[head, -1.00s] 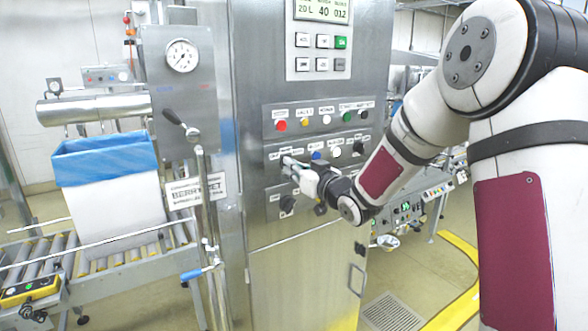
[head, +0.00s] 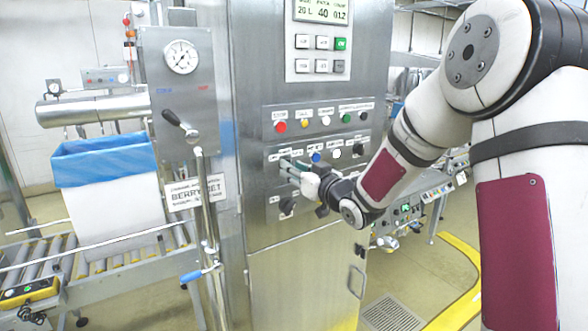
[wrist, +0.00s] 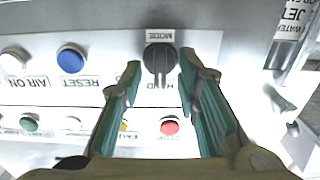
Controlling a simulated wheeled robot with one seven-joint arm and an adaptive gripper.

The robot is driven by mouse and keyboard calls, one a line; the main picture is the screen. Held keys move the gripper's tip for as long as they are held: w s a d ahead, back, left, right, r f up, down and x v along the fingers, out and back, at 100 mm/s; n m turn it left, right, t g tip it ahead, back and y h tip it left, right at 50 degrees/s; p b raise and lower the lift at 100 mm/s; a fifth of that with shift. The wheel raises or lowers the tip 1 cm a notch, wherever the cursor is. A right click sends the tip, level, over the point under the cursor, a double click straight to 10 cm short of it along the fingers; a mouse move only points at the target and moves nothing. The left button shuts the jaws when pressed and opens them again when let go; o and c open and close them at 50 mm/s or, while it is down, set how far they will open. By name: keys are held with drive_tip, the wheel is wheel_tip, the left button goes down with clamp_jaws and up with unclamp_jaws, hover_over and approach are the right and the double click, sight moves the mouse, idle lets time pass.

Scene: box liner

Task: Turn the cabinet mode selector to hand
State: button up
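The mode selector (wrist: 160,58) is a round black knob on the cabinet's grey panel, at top centre in the wrist view. That view is upside down; the MODE label is above the knob and the HAND label below it. The knob's exact setting is hard to read. My gripper (wrist: 159,74) is open, with one green-lined finger on each side of the knob and gaps between. In the head view my gripper (head: 287,164) is at the left of the cabinet's selector row and hides the knob.
A blue reset button (wrist: 71,59) and a white air-on button (wrist: 14,60) share the row. A red stop button (wrist: 169,126) is close to the fingers. Another black knob (head: 287,206) is below my gripper. A lever (head: 181,126) stands out to the left.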

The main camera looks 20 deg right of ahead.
drive_tip(key=v, duration=1.1)
drive_tip(key=shift+s, duration=0.15)
drive_tip(key=shift+d+r, duration=0.1)
drive_tip(key=s+a+m+g+h, duration=0.1)
drive_tip(key=s+g, duration=0.5)
drive_tip(key=s, duration=1)
drive_tip(key=s+a+m+g+h, duration=0.2)
drive_tip(key=s+g+h, duration=0.2)
drive_tip(key=s, duration=1.2)
drive_tip(key=shift+s+a+f+m+g+h, duration=0.2)
drive_tip(key=shift+a+m+g+h, duration=0.1)
drive_tip(key=shift+g, duration=0.6)
